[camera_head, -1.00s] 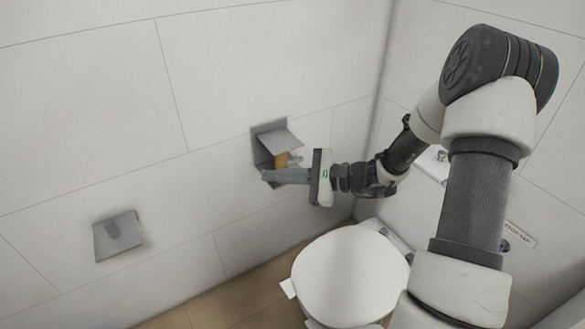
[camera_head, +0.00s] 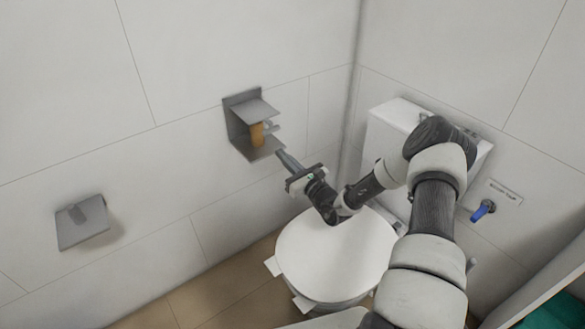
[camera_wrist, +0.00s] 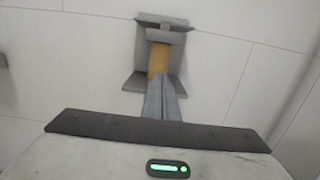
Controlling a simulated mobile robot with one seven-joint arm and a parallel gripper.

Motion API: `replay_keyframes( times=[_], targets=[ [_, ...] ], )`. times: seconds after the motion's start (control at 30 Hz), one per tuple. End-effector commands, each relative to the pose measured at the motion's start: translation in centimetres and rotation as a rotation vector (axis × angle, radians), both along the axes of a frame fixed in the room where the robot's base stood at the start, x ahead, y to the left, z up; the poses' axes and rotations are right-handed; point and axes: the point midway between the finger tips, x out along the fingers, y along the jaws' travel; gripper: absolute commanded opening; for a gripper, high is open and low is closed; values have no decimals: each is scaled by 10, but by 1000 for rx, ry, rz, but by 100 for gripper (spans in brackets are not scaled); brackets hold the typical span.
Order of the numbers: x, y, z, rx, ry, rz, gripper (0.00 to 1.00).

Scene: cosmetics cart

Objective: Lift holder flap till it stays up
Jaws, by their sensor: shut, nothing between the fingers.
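The grey metal wall holder (camera_head: 238,137) has its upper flap (camera_head: 254,110) standing out from the wall, roughly level, above a brown cardboard tube (camera_head: 257,136). My gripper (camera_head: 281,154) is shut and empty. Its fingertips are just right of and in front of the holder's lower plate (camera_head: 265,153), below the flap and seemingly apart from it. In the wrist view the shut fingers (camera_wrist: 162,82) point up at the tube (camera_wrist: 158,60), hiding part of the lower plate. The flap (camera_wrist: 163,34) shows edge-on above the tube there.
A second grey holder (camera_head: 83,224) hangs lower left on the tiled wall, its flap down. A blue-handled valve (camera_head: 482,210) is at right. The wall between the holders is clear.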

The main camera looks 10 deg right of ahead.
Motion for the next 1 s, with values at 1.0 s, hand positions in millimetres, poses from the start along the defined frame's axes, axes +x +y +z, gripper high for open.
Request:
replay_keyframes(
  times=[1.0],
  targets=[
    [26, 7, 50, -10, 15, 2, 0]
  ],
)
